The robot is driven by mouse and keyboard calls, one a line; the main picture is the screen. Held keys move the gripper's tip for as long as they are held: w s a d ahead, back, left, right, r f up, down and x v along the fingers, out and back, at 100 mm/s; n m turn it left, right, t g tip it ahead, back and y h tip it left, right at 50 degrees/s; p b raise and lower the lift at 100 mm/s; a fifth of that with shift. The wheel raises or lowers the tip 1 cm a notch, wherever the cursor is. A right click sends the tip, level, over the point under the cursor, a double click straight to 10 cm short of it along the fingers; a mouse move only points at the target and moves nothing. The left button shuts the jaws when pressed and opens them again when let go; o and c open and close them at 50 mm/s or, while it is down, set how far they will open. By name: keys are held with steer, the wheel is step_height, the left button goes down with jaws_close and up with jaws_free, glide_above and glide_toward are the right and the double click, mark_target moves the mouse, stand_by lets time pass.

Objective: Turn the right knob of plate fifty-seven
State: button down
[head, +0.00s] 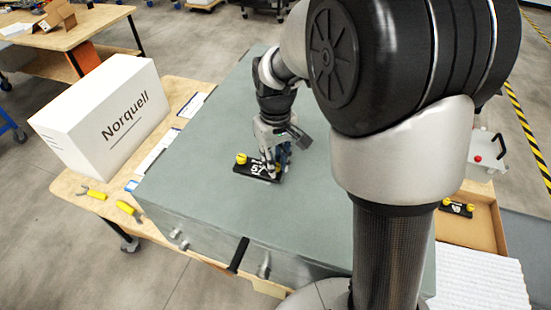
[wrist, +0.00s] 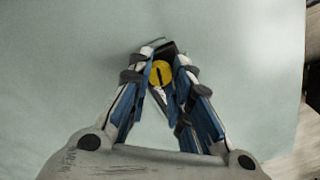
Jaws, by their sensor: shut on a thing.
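Plate fifty-seven (head: 257,170), a black plate with a white "57", lies on the grey-green top of the large cabinet (head: 200,165). Its left yellow knob (head: 241,158) is free and uncovered in the head view. My gripper (head: 272,165) is over the plate's right end and hides the knob there in the head view. In the wrist view the yellow right knob (wrist: 161,73), with a dark slot, sits between the fingertips of my gripper (wrist: 163,75). The fingers are closed in on both sides of it. Most of the plate is hidden in the wrist view.
A white "Norquell" box (head: 105,115) stands on the wooden bench at the left, with yellow-handled tools (head: 128,210) near it. Another black plate with yellow knobs (head: 457,207) lies in a tray at the right. The cabinet top around plate fifty-seven is clear.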

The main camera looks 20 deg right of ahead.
steer(key=shift+n, duration=0.6)
steer(key=c, duration=1.4)
jaws_free()
step_height(320, 180, up, 12)
steer(key=shift+s, duration=0.1)
